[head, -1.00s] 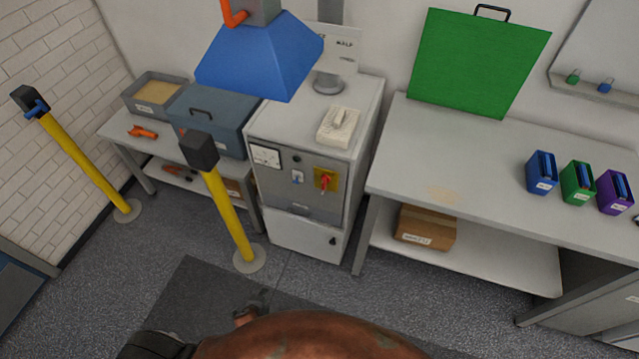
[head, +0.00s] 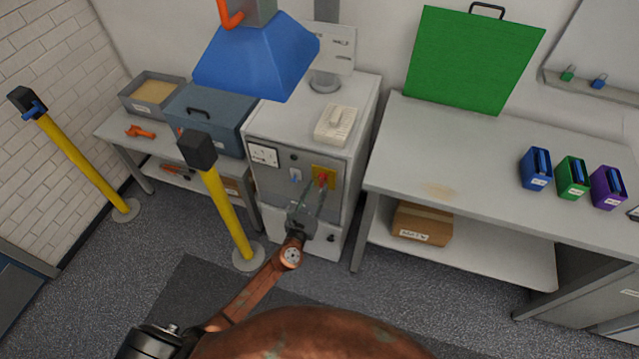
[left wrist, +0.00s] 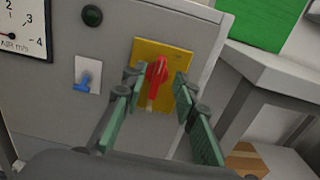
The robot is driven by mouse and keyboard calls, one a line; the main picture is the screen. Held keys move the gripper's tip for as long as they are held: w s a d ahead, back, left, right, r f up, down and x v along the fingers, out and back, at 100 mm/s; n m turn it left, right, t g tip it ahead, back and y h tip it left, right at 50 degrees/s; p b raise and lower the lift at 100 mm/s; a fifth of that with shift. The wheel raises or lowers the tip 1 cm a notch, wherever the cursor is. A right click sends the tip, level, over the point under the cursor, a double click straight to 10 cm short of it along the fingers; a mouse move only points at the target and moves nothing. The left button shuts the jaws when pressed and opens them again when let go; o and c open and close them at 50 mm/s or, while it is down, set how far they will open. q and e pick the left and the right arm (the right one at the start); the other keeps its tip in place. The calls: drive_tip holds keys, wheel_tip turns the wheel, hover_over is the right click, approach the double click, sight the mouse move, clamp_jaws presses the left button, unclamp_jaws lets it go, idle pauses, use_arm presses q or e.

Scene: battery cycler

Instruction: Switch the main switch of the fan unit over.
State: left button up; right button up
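The fan unit (head: 268,180) is a grey cabinet in the middle of the head view. Its red main switch handle (left wrist: 157,72) sits on a yellow plate (left wrist: 177,56) at the panel's right. In the left wrist view the handle stands close to upright, slightly tilted. My left gripper (head: 320,186) is in front of the panel, its arm reaching up from below. In the wrist view its two green-padded fingers (left wrist: 157,84) are open, one on each side of the handle, with gaps visible. Whether the fingertips reach the plate is unclear. My right gripper is not in view.
A blue toggle (left wrist: 87,81), a dark round button (left wrist: 92,15) and a gauge (left wrist: 22,28) are left of the switch. A yellow post (head: 226,208) stands left of my arm. A workbench (head: 480,170) is at right, a blue hood (head: 258,58) above.

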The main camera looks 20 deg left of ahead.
sight(321, 180)
use_arm(q)
drive_tip(key=shift+w, duration=1.6)
clamp_jaws()
